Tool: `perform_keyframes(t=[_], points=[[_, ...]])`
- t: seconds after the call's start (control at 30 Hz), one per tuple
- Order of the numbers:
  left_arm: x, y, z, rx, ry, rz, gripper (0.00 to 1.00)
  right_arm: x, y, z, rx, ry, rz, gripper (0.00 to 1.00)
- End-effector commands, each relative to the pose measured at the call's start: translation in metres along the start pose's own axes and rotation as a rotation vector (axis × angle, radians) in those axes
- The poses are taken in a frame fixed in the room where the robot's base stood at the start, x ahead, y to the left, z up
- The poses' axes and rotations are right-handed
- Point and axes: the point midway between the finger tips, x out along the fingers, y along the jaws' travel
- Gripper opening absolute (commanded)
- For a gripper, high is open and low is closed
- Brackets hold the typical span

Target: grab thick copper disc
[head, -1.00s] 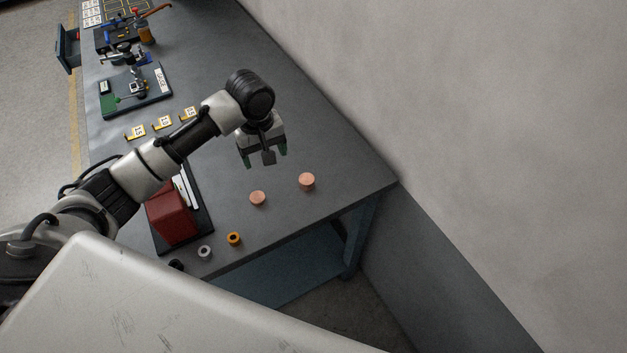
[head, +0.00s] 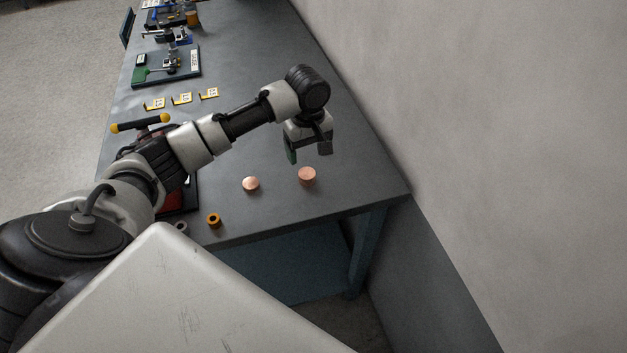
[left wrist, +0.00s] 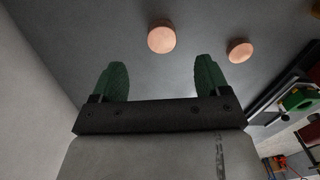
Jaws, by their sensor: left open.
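Two copper discs lie on the grey table. The right disc (head: 307,176) shows a taller side and looks thicker; the left disc (head: 251,184) looks a little thinner. My left gripper (head: 308,154) is open and empty, pointing down, just behind the right disc in the head view and apart from it. In the left wrist view the green fingers (left wrist: 162,76) are spread, with the thicker disc (left wrist: 161,40) ahead between their lines. The other disc (left wrist: 239,51) lies to the right there. My right gripper is not in view.
An orange ring (head: 214,221) lies near the table's front edge. My arm partly hides a dark red block on a black base (head: 190,190). Yellow-edged cards (head: 181,98) lie farther back. A wall (head: 450,100) bounds the table's right side. The table around the discs is clear.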

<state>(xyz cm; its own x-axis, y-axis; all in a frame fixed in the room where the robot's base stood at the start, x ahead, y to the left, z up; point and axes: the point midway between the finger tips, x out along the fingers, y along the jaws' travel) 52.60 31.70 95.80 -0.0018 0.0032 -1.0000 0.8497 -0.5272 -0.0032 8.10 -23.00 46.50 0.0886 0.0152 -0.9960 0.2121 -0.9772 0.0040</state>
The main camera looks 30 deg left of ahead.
Motion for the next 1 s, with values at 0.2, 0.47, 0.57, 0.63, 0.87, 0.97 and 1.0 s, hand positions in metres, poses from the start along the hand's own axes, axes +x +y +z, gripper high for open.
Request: perform_keyframes(t=[0.2, 0.47, 0.57, 0.63, 0.87, 0.97, 1.0], points=[[0.033, 0.000, 0.000, -0.001, -0.001, -0.003, 0.76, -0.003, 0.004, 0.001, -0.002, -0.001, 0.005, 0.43], [0.055, 0.000, -0.002, 0.000, -0.001, -0.004, 0.76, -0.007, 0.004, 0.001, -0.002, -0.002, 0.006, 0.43], [0.071, 0.001, -0.005, -0.001, -0.001, -0.004, 0.76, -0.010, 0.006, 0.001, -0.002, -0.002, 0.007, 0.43], [0.082, 0.001, -0.004, 0.000, -0.002, -0.003, 0.76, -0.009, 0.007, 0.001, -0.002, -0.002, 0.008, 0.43], [0.092, 0.001, -0.004, 0.002, 0.001, -0.001, 0.76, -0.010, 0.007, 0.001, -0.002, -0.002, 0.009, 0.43], [0.092, 0.001, -0.004, 0.002, 0.001, -0.001, 0.76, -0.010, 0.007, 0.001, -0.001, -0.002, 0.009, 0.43], [0.092, 0.001, -0.004, 0.002, 0.001, -0.001, 0.74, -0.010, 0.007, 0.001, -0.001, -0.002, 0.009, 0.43]])
